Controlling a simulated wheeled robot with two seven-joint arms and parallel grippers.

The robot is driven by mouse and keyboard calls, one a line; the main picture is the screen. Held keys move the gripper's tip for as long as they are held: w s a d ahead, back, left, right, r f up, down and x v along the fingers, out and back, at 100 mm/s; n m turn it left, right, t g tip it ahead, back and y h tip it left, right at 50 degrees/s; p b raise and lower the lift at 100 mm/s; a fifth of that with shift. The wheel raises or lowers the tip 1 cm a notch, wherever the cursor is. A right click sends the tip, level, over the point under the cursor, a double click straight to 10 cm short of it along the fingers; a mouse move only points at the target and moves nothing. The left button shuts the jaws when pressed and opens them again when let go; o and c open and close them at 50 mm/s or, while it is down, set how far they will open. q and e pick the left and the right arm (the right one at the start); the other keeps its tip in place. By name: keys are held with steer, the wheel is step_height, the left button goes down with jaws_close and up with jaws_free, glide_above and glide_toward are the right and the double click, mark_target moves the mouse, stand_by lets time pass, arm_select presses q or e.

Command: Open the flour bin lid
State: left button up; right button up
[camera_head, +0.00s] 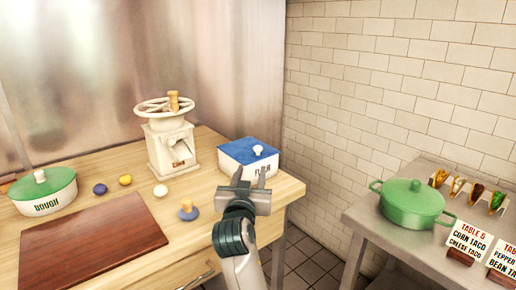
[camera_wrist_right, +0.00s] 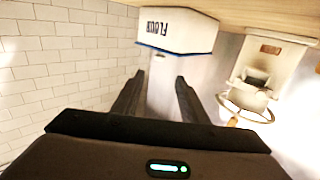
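The flour bin (camera_head: 232,168) is a white box with a blue lid (camera_head: 240,150) and a white knob (camera_head: 258,150) on top. It stands at the right end of the wooden counter, and the lid lies flat on it. The bin also shows upside down in the right wrist view (camera_wrist_right: 190,36), with its FLOUR label and blue lid edge. My right gripper (camera_head: 251,174) is in front of the bin. Its two fingers are spread in the right wrist view (camera_wrist_right: 159,80), with nothing between them. My left gripper is not in view.
A white hand mill (camera_head: 169,140) stands left of the bin. A metal table (camera_head: 372,225) with a green pot (camera_head: 411,203) is at right.

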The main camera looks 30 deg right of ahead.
mark_target(258, 149)
steer(key=p+x, duration=0.2)
steer(key=x, duration=1.3)
steer(key=shift+w+d, duration=0.15)
steer(key=shift+d, duration=0.1)
steer(key=shift+w+d, duration=0.3)
steer(key=shift+w, duration=0.05)
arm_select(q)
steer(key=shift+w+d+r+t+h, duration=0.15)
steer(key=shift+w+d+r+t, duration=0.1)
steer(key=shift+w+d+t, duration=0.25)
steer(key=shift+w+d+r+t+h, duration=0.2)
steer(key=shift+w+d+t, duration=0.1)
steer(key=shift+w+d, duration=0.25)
arm_select(e)
steer(key=shift+w, duration=0.1)
jaws_close()
